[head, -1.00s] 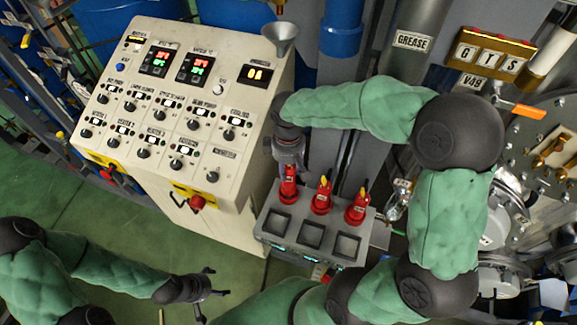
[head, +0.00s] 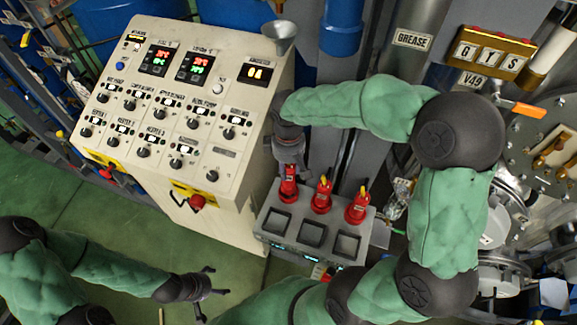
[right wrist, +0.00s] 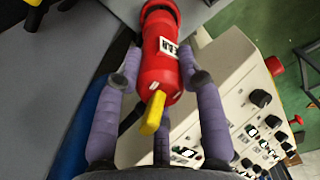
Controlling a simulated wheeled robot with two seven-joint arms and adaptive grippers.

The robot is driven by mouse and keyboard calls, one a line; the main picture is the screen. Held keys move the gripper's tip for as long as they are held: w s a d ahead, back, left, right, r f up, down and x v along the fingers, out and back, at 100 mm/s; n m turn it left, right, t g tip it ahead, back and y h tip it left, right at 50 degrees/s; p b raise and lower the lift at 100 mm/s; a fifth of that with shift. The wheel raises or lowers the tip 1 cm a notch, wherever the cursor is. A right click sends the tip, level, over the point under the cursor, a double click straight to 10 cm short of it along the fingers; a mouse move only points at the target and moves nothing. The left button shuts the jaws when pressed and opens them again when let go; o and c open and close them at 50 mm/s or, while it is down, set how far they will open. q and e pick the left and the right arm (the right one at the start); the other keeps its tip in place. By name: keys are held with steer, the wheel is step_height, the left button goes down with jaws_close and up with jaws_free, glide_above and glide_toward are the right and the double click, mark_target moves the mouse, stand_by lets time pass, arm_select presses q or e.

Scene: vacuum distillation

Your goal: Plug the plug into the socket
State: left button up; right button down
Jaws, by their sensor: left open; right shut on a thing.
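Three red plugs with yellow parts stand upright in a row along the back of a grey socket box with several square recesses (head: 311,236). The left red plug (head: 289,188) is below my right gripper (head: 289,170), whose fingers are shut around its upper part. In the right wrist view the red plug (right wrist: 160,55), with a white label and a yellow tip, sits between the purple-grey fingers. The middle plug (head: 321,198) and right plug (head: 357,208) stand apart from the gripper. How deep the held plug sits in the box is hidden. My left gripper (head: 208,292) is open and empty over the floor.
A cream control panel (head: 185,100) with knobs and displays stands left of the box, with a metal funnel (head: 280,36) on top. Pipes and a round metal vessel (head: 548,150) crowd the back and right. The green floor (head: 110,225) at left is clear.

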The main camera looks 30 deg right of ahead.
steer(key=shift+f+b, duration=1.6)
steer(key=shift+f, duration=0.5)
stand_by(0.6)
steer(key=c, duration=0.7)
jaws_free()
steer(key=shift+r, duration=3.8)
